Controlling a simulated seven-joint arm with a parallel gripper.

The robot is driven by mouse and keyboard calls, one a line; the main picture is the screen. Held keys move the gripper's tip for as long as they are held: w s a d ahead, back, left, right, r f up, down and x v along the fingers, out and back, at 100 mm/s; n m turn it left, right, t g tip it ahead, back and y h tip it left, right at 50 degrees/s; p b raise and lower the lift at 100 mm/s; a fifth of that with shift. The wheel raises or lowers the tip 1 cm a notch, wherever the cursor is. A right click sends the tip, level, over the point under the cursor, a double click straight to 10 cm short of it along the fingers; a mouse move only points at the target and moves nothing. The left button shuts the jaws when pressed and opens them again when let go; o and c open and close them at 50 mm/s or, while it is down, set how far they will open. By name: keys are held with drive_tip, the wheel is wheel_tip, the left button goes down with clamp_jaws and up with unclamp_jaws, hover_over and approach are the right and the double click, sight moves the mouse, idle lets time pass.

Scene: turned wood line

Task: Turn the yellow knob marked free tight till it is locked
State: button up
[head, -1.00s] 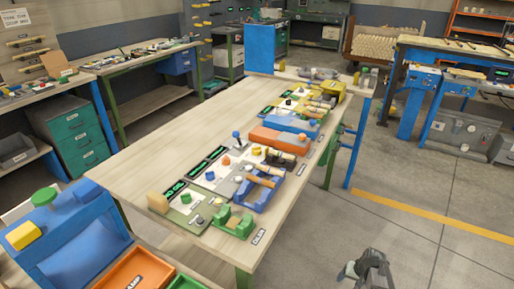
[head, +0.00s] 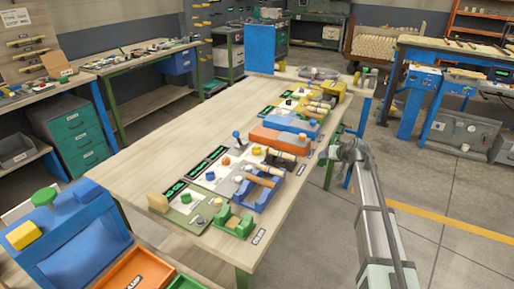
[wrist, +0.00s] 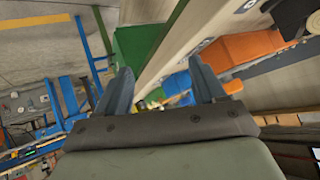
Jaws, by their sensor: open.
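Small yellow knobs stand on the row of panels on the long wooden table (head: 140,135). In the head view my arm's end is beyond the table's right edge, apart from the knobs. No yellow knob can be made out between the fingers.
An orange block (head: 277,140), a blue cradle (head: 258,197) with wooden pieces and a green cradle (head: 232,222) line the table's right side. An orange body (wrist: 250,48) shows in the wrist view. The table's left half is clear.

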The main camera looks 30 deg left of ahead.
drive_tip(key=s+a+r+n+g, duration=0.1)
drive_tip(key=s+a+r+n, duration=0.2)
drive_tip(key=a, duration=0.5)
drive_tip(key=s+a+r+g, duration=0.25)
drive_tip(key=a+r, duration=0.25)
drive_tip(key=a, duration=0.3)
wheel_tip(320, 180, up, 6)
drive_tip(key=n+g+h, duration=0.4)
drive_tip(key=n+h, duration=0.3)
drive_tip(key=n, duration=0.5)
hover_over(257, 150)
drive_tip(key=shift+m+t, duration=0.25)
drive_tip(key=shift+m, duration=0.05)
drive_tip(key=f, duration=1.3)
drive_tip(key=shift+w+a, duration=0.1)
drive_tip(key=shift+w, duration=0.2)
drive_tip(key=shift+c, duration=0.4)
drive_tip(key=c, duration=1)
drive_tip(key=shift+r, duration=0.1)
